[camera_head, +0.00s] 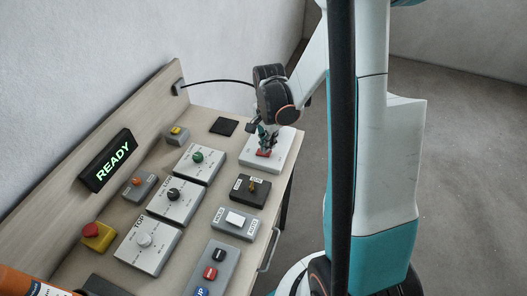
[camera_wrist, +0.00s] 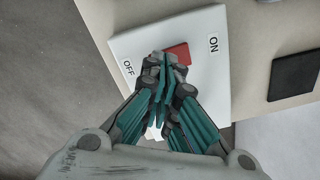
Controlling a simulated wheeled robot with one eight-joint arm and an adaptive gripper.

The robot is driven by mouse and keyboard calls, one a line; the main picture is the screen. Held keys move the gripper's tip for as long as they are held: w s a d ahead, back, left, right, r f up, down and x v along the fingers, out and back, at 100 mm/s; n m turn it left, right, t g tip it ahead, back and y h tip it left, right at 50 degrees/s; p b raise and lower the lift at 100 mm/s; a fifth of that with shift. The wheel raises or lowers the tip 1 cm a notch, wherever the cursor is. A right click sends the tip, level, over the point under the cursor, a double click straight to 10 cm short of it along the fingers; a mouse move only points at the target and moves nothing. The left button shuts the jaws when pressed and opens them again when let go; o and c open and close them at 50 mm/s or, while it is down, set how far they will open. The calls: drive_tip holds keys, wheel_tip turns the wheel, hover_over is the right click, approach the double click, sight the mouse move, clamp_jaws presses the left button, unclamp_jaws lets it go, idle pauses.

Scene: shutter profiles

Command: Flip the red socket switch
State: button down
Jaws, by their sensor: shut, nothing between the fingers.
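The red socket switch (camera_head: 264,153) is a red rocker on a white socket plate (camera_head: 285,152) at the far right of the bench. In the wrist view the red rocker (camera_wrist: 178,53) sits between the ON and OFF labels on the white plate (camera_wrist: 205,80). My gripper (camera_head: 267,143) is shut and empty, with its fingertips over the rocker. In the wrist view my gripper (camera_wrist: 166,62) covers the OFF-side part of the rocker. I cannot tell whether the fingertips touch it or which way the rocker is tilted.
A black key switch box (camera_head: 250,191) and a grey box with a white rocker (camera_head: 234,221) stand in front of the plate. White knob panels (camera_head: 190,164) are to the left. A black pad (camera_head: 223,126) lies behind, and a READY display (camera_head: 108,160) leans at the back.

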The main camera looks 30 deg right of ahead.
drive_tip(key=shift+f+b, duration=1)
drive_tip(key=shift+f, duration=0.1)
idle(0.9)
drive_tip(key=shift+r, duration=0.15)
drive_tip(key=shift+r+p, duration=2.35)
drive_tip(key=shift+r, duration=1.05)
